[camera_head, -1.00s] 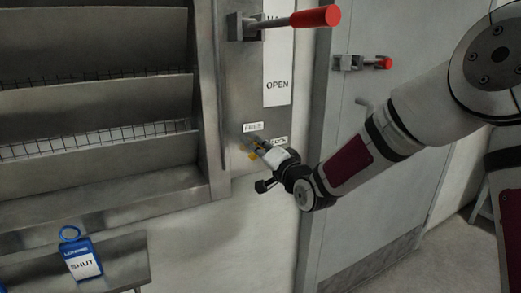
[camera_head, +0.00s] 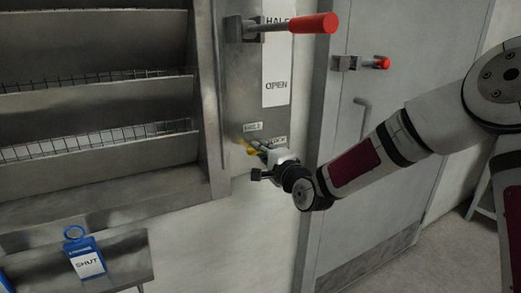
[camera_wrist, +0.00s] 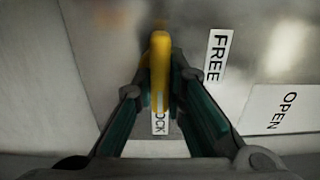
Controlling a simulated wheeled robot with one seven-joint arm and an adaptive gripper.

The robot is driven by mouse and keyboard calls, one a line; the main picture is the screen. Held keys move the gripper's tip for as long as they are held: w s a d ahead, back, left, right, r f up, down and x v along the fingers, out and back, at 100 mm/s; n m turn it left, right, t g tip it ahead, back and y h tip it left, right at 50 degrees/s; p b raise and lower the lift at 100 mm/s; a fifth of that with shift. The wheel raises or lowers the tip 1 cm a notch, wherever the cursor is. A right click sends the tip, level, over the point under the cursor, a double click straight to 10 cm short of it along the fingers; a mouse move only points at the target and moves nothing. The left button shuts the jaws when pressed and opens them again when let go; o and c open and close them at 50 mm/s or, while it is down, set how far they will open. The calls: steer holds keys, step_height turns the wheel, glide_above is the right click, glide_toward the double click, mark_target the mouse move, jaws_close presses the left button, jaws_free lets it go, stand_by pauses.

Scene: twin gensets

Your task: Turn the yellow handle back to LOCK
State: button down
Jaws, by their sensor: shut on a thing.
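The yellow handle (camera_wrist: 159,62) stands between my gripper's fingers in the wrist view, with its lower part over the LOCK label (camera_wrist: 159,124), of which only the last letters show. In the head view a bit of the yellow handle (camera_head: 251,149) shows left of my gripper (camera_head: 268,150), low on the steel panel. My gripper (camera_wrist: 160,75) is shut on the handle. The FREE label (camera_wrist: 217,55) is right of the handle in the wrist view; in the head view it is just above the handle (camera_head: 253,127). The LOCK label in the head view (camera_head: 279,140) is partly hidden by my gripper.
A red-gripped lever (camera_head: 300,23) sticks out above, beside a white strip reading OPEN (camera_head: 276,85). A grey door (camera_head: 400,110) with a smaller red-ended latch (camera_head: 376,63) is on the right. A blue padlock tag reading SHUT (camera_head: 86,262) hangs lower left.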

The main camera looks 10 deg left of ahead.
steer(key=shift+f, duration=0.1)
stand_by(0.3)
steer(key=c, duration=1.6)
jaws_free()
steer(key=v, duration=1.2)
